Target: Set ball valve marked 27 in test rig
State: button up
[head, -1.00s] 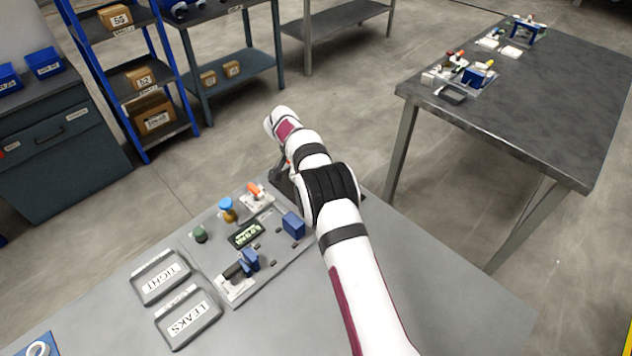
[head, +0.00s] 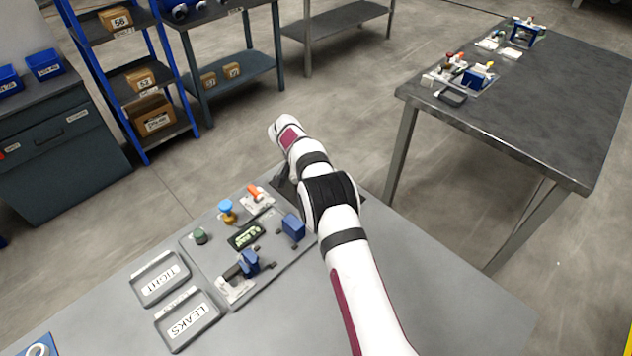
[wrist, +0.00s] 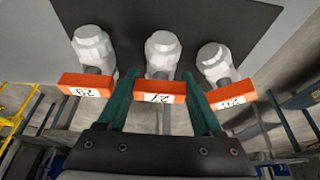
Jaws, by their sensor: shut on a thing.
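The ball valve marked 27 (wrist: 163,52) is in the middle of the wrist view, with a white body and an orange handle bearing an upside-down label. My gripper (wrist: 160,82) has its dark green fingers on either side of that handle and is shut on it. Similar valves stand to the left (wrist: 93,45) and right (wrist: 214,60), beside the fingers. The dark surface behind the valves looks close to them. In the head view the test rig (head: 205,262) is a grey plate with blue clamps and a green display. My arm hides the gripper and valves there.
Trays marked TIGHT (head: 138,290) and LEAKS (head: 163,335) lie left of the rig. A blue knob (head: 227,207) and an orange-handled piece (head: 257,195) stand along its far edge. The bench front right is bare. Another table (head: 540,110) holds parts at the right.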

jog(key=shift+n, duration=0.3)
notch_tip(320, 180, up, 10)
jog(key=shift+s+a+f, duration=0.1)
jog(key=shift+s, duration=0.05)
jog(key=s+a+r+n+g+y, duration=0.1)
jog(key=s+a+n+g+y, duration=0.15)
jog(key=s+n, duration=0.65)
jog(key=s+a+n+g+y, duration=0.2)
jog(key=s+a+n, duration=0.2)
jog(key=n, duration=1.1)
jog(key=s+a+r+n+g+y, duration=0.1)
jog(key=s+a+n+g+y, duration=0.15)
jog(key=s+n, duration=0.6)
jog(key=shift+w+a+f+n+t+h, duration=0.15)
jog(key=shift+w+f+n, duration=0.3)
jog(key=shift+f, duration=1.3)
jog(key=shift+w+a+f+n+t+h, duration=0.15)
jog(key=shift+w+f+n, duration=0.3)
jog(key=shift+f, duration=1.3)
jog(key=shift+w+a+f+n, duration=0.15)
jog(key=shift+w+f+n, duration=0.3)
jog(key=shift+f, duration=1.3)
jog(key=shift+s+f, duration=0.1)
jog(key=shift+f, duration=0.1)
jog(key=o, duration=1.6)
jog(key=shift+c, duration=0.2)
